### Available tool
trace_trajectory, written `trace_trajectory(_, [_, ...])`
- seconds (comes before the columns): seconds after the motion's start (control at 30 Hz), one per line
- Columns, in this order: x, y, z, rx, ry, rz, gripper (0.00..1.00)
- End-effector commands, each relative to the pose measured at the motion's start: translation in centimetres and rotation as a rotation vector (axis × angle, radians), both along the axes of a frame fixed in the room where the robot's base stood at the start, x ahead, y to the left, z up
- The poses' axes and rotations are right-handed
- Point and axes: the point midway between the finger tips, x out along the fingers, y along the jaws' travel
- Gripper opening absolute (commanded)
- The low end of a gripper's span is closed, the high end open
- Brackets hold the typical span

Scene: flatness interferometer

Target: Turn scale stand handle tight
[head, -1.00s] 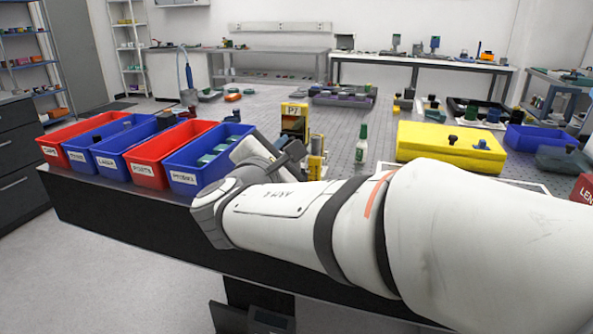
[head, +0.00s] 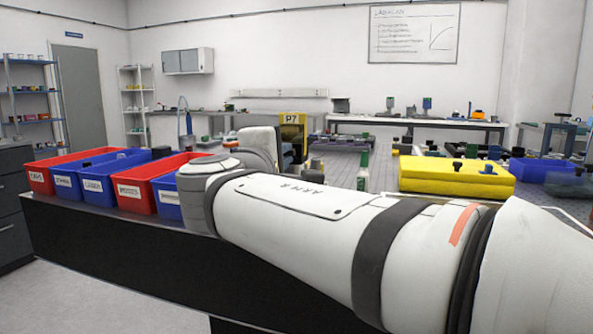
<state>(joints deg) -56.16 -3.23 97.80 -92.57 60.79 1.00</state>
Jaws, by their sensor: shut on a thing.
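A yellow stand marked P7 (head: 292,120) rises from the perforated table, just beyond the end of my arm. A smaller post with a grey top (head: 315,165) stands at its right. My gripper (head: 287,154) is at the front of the yellow stand, mostly hidden behind my own white wrist. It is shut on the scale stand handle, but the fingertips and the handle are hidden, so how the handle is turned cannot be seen.
Red and blue labelled bins, including one marked LASER (head: 98,193), line the table's left front. A yellow case (head: 455,180) and a blue bin (head: 545,171) lie farther right. My forearm covers the front edge.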

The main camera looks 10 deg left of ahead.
Motion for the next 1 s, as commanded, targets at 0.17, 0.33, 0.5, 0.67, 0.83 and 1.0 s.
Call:
trace_trajectory(0.17, [0.01, 0.02, -0.18, 0.035, -0.002, 0.0, 0.0])
trace_trajectory(0.33, [0.02, 0.01, -0.1, 0.043, -0.002, -0.001, 0.0])
trace_trajectory(0.5, [0.02, 0.01, -0.08, 0.043, -0.002, -0.001, 0.0])
trace_trajectory(0.67, [0.01, 0.01, -0.08, 0.043, -0.002, -0.001, 0.13])
trace_trajectory(0.83, [0.01, 0.01, -0.06, 0.042, -0.002, 0.0, 0.27])
trace_trajectory(1.0, [0.0, 0.02, -0.04, 0.042, -0.003, 0.0, 0.32])
